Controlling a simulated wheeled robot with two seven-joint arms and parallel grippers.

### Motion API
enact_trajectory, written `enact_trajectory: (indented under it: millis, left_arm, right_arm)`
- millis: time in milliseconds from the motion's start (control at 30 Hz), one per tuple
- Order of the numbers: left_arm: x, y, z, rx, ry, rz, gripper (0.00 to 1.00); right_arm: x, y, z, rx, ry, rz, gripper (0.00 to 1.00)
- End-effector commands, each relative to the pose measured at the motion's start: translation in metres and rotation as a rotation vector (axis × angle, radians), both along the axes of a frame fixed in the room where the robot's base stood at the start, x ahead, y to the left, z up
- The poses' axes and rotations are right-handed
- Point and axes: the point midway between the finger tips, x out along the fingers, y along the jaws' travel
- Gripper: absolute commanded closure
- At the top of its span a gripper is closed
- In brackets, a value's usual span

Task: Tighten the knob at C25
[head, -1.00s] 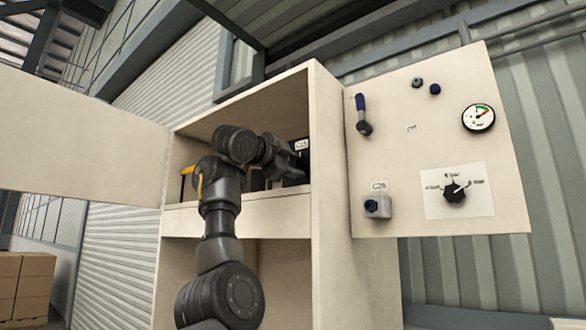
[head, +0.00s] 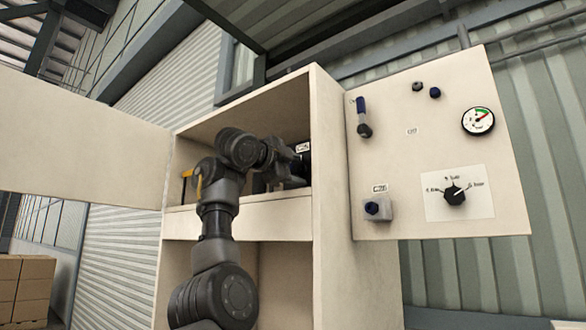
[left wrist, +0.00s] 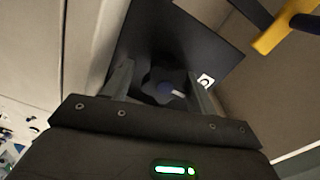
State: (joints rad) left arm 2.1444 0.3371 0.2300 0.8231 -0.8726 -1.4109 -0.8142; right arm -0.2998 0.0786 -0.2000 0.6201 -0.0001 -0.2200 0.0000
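A dark, lobed knob (left wrist: 163,86) with a pale mark sits on a black plate (left wrist: 208,42) in the left wrist view. My left gripper (left wrist: 162,80) has one finger on each side of the knob, with a narrow gap showing beside it, so it looks open around it. In the head view my left gripper (head: 292,166) reaches into the cabinet's upper compartment, close to a black block. A small white label (head: 302,147) on that block seems to read C25, though it is blurry. The knob is hidden by my arm there. My right gripper is not in view.
The cabinet (head: 320,130) has a side wall close right of my gripper and a shelf below. A yellow-handled part (head: 187,174) stands left inside. The open right door (head: 440,140) carries a lever, gauge, selector and another knob box (head: 377,208).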

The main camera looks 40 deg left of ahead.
Motion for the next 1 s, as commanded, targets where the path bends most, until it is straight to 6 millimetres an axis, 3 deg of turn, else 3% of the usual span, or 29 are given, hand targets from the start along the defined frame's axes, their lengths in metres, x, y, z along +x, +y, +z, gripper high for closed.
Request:
enact_trajectory:
  millis: [433, 633, 800, 1000]
  left_arm:
    - [-0.010, 0.000, 0.002, -0.006, -0.011, -0.001, 0.33]
    - [-0.046, -0.001, -0.001, -0.006, -0.014, -0.002, 0.33]
    - [-0.079, -0.002, -0.001, -0.006, -0.012, -0.002, 0.33]
    - [-0.104, -0.003, 0.001, -0.003, -0.009, -0.001, 0.33]
  right_arm:
    - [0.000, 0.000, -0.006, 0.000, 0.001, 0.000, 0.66]
    - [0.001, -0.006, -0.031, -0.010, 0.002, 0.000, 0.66]
    - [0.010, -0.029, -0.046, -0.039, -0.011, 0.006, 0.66]
    - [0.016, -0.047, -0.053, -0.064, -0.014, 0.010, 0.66]
